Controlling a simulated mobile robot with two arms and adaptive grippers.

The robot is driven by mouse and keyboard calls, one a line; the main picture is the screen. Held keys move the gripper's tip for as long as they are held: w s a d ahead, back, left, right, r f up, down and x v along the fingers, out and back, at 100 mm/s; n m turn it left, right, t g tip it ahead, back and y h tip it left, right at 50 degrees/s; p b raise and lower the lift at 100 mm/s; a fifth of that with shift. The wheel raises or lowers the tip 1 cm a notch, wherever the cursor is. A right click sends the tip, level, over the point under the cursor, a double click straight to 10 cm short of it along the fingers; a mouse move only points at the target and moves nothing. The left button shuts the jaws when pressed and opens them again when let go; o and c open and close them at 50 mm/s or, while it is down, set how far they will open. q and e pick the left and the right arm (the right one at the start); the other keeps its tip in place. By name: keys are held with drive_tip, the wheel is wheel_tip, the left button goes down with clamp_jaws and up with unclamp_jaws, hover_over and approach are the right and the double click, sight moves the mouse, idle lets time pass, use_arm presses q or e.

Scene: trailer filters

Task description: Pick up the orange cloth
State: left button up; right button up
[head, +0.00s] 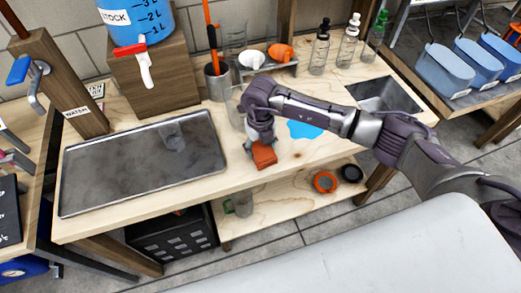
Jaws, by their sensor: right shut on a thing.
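The orange cloth (265,157) is a small folded block near the front edge of the wooden counter. My right gripper (259,142) points down from above and is shut on the cloth. The gripper covers the cloth's upper part. I cannot tell whether the cloth touches the counter or is a little above it. My left gripper is not in view.
A dark metal tray (140,165) lies at left, and a flat blue patch (304,130) lies right of the cloth. A blue water container (137,20), a tool cup (217,80) and bottles (348,45) stand behind. A sink (385,97) is at right.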

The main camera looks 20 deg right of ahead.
sight(260, 148)
drive_tip(key=shift+c, duration=1.1)
drive_tip(key=shift+r, duration=0.1)
drive_tip(key=shift+r, duration=0.45)
wheel_tip(260, 148, up, 3)
drive_tip(key=shift+w+f+b, duration=0.1)
drive_tip(key=shift+f+b, duration=0.05)
drive_tip(key=shift+b, duration=0.5)
drive_tip(key=s+d+r, duration=0.2)
drive_tip(key=s, duration=0.1)
drive_tip(key=s+d+r+b, duration=0.1)
drive_tip(key=s+d+r, duration=0.2)
drive_tip(key=s+d+r+b, duration=0.1)
drive_tip(key=s+d+r, duration=0.1)
drive_tip(key=s, duration=0.1)
drive_tip(key=shift+s+d+r, duration=0.1)
drive_tip(key=shift+d+r, duration=0.05)
drive_tip(key=shift+d, duration=0.15)
